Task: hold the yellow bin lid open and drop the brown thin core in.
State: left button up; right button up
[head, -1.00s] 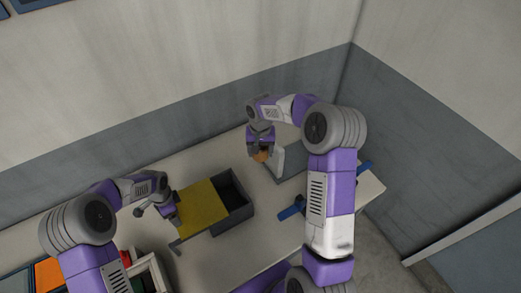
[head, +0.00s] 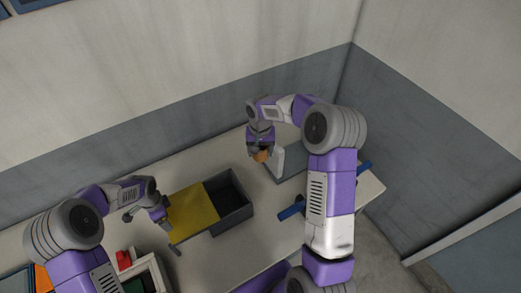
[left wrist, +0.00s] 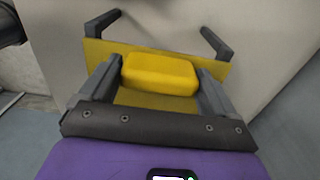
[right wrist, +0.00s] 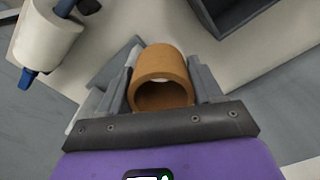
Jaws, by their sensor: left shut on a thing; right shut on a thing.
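The yellow lid (head: 194,211) lies left of the dark grey bin's (head: 236,216) opening, which is uncovered on the right. My left gripper (head: 163,213) is at the lid's left part. In the left wrist view it (left wrist: 158,85) is shut on a yellow block-shaped handle (left wrist: 160,72) on the lid. The brown core (right wrist: 163,75), a short hollow tube, is held between the fingers of my right gripper (right wrist: 163,92). In the head view the core (head: 261,156) is above the table's back part, behind and right of the bin, apart from it.
A grey tray-like piece with a white upright part (head: 278,160) stands beside the core. A blue bar (head: 291,212) lies right of the bin. A white-framed box (head: 152,268) and a red object (head: 123,259) are at the front left. A white spool (right wrist: 47,38) shows in the right wrist view.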

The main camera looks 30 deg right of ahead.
jog(key=shift+a+f, duration=1.35)
jog(key=shift+a, duration=1.3)
jog(key=shift+a+f, duration=1.3)
jog(key=shift+a, duration=1.35)
jog(key=shift+a+f, duration=1.35)
jog(key=shift+a, duration=1.3)
jog(key=shift+f, duration=0.95)
jog(key=shift+f, duration=0.15)
jog(key=shift+f, duration=3.15)
jog(key=o, duration=1.1)
